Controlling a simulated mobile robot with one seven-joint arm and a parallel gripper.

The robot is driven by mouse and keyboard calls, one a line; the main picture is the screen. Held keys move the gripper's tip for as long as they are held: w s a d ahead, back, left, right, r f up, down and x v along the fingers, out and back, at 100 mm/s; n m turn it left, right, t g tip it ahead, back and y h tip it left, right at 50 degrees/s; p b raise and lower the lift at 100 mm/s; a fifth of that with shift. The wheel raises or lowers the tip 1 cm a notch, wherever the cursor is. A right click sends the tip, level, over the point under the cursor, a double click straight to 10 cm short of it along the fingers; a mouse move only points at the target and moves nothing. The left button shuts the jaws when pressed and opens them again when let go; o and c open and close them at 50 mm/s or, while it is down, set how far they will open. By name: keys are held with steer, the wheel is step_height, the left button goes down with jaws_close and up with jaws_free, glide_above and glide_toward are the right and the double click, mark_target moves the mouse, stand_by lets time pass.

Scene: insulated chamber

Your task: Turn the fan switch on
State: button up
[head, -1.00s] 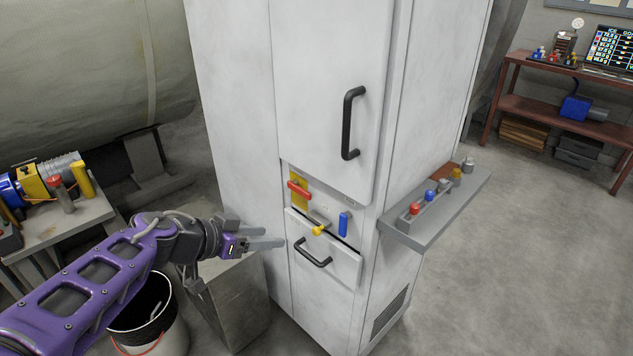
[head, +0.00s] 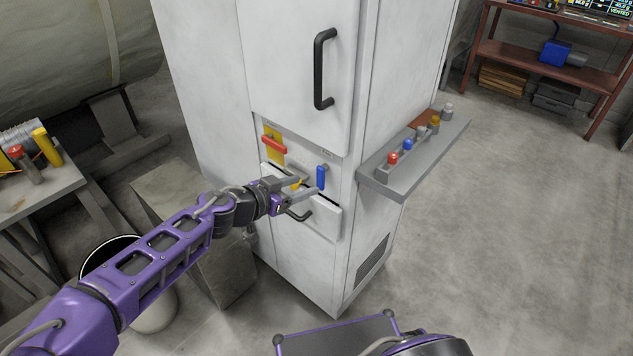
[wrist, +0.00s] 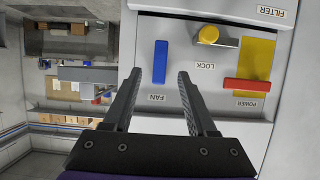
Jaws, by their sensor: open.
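In the wrist view the blue lever (wrist: 160,62) hangs beside the FAN label, which appears upside down. My gripper (head: 311,186) is open, its fingertips close to the lever in the head view. In the wrist view my gripper's fingers (wrist: 160,76) frame the lever from left and right, with gaps on both sides. I cannot tell how far ahead of the fingertips it is.
A red power handle (head: 275,145) and a yellow lock knob (wrist: 208,35) share the panel. The black drawer handle (head: 297,215) lies just below my fingers. A grey side shelf (head: 420,165) sticks out at right. A bucket (head: 152,310) stands below my arm.

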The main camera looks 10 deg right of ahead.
mark_target(319, 180)
steer(key=x, duration=0.6)
steer(key=shift+w+d, duration=0.15)
jaws_close()
